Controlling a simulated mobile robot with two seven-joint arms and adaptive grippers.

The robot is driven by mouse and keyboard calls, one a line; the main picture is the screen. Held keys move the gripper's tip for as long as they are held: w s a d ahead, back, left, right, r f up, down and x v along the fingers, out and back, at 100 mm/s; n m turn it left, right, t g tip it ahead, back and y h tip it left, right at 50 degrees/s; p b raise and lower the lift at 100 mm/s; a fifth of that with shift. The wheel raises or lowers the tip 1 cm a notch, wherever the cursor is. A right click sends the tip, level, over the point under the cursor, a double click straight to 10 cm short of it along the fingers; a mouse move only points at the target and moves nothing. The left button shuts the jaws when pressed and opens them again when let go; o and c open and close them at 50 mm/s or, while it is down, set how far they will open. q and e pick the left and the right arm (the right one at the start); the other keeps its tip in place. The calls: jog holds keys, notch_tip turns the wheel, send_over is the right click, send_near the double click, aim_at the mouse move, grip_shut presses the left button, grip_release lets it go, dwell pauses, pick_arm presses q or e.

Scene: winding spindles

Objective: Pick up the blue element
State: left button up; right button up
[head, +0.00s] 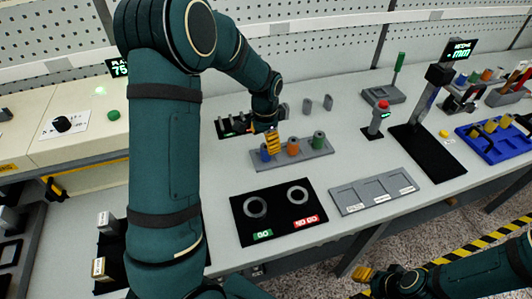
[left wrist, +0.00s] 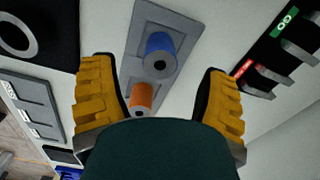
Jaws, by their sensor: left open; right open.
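The blue element (left wrist: 160,54) is a small cylinder with a hole in its end, standing on a grey holder plate (left wrist: 143,14). In the head view the blue element (head: 265,153) is at the left of the plate, partly hidden by my left gripper. An orange element (head: 293,146) and a green element (head: 318,140) stand to its right. My left gripper (head: 272,143) is above the blue element. In the left wrist view its yellow fingers (left wrist: 160,105) are wide apart with nothing gripped. My right gripper (head: 376,275) is at the bottom right, away from the plate, and open.
A black mat (head: 278,222) with two rings and GO and NO GO labels lies in front of the plate. A grey three-section tray (head: 373,206) is to its right. A black rack (head: 235,132) stands behind the plate. A red-topped button post (head: 379,118) stands further right.

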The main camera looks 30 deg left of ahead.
aim_at(266, 151)
pick_arm(q)
jog(key=shift+w+f+b, duration=0.15)
jog(key=shift+f+b, duration=0.25)
jog(key=shift+f, duration=2.25)
grip_shut()
